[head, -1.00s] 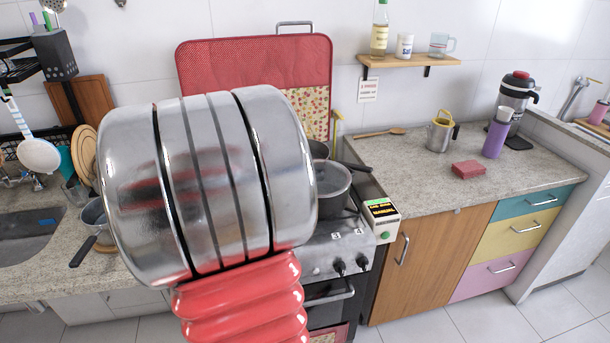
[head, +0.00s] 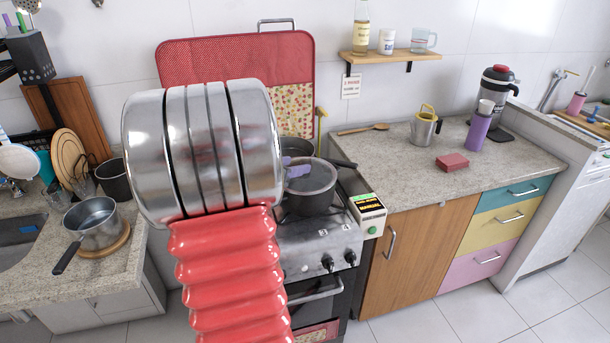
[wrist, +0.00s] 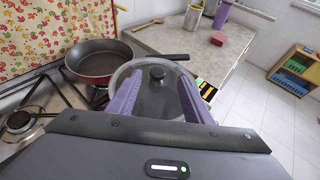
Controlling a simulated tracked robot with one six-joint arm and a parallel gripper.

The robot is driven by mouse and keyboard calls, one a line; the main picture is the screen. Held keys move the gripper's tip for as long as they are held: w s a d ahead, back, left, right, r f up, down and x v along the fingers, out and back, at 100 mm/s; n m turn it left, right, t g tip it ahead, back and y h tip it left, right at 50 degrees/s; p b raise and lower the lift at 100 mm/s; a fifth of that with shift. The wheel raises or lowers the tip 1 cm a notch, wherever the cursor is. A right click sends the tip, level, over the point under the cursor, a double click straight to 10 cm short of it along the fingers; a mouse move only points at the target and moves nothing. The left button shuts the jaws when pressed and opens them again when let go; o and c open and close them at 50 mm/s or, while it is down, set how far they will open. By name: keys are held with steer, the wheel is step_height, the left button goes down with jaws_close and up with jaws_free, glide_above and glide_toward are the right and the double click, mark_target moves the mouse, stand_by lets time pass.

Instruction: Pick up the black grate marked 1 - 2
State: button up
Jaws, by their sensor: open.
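Dark grate bars (wrist: 66,92) show at the left of the wrist view, over the stove's burners, one with a round cap (wrist: 20,121). I can read no 1 - 2 mark on them. In the head view my arm hides that side of the stove. My gripper (wrist: 160,98) is open and empty, its two purple fingers apart in front of the lidded pot, to the right of the bare grate bars. In the head view a purple fingertip (head: 298,171) shows by the lid, and the rest of the gripper is hidden.
The lidded pot (head: 309,199) stands on the stove's right side. A box with a small display (head: 368,206) is at the stove's right edge. A saucepan (head: 91,226) stands on the left counter.

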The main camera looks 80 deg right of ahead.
mark_target(305, 163)
steer(key=shift+d, duration=0.1)
steer(key=shift+x, duration=2.6)
steer(key=shift+f, duration=0.15)
steer(key=shift+w, duration=0.1)
jaws_close()
